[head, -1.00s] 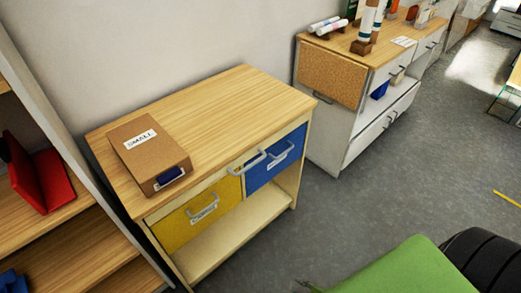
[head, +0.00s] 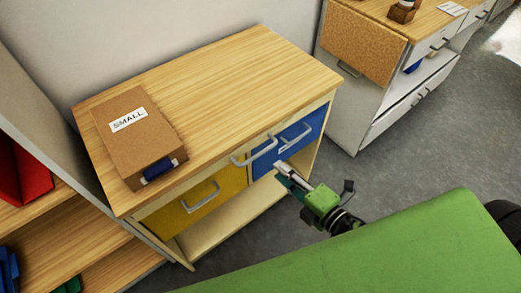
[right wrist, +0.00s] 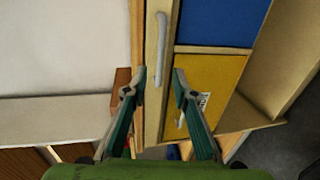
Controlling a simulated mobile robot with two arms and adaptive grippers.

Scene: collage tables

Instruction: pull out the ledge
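The ledge (head: 229,167) is a thin strip under the wooden top of the cabinet, above a yellow drawer (head: 218,203) and a blue drawer (head: 303,138). Its grey bar handle (head: 254,152) is in the middle of the front. The ledge sits flush in the cabinet. My right gripper (head: 284,173) is in front of the cabinet, a little below and right of this handle. In the right wrist view the gripper (right wrist: 159,80) is open and empty, its fingers spread wide, with the ledge handle (right wrist: 161,50) ahead between them, apart from both. My left gripper is out of view.
A cardboard box labelled SMALL (head: 137,136) lies on the cabinet top (head: 225,85). A shelf with a red item (head: 25,175) stands at left. A white cabinet with a cork front (head: 365,45) stands at right. Grey floor (head: 425,145) is open at right.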

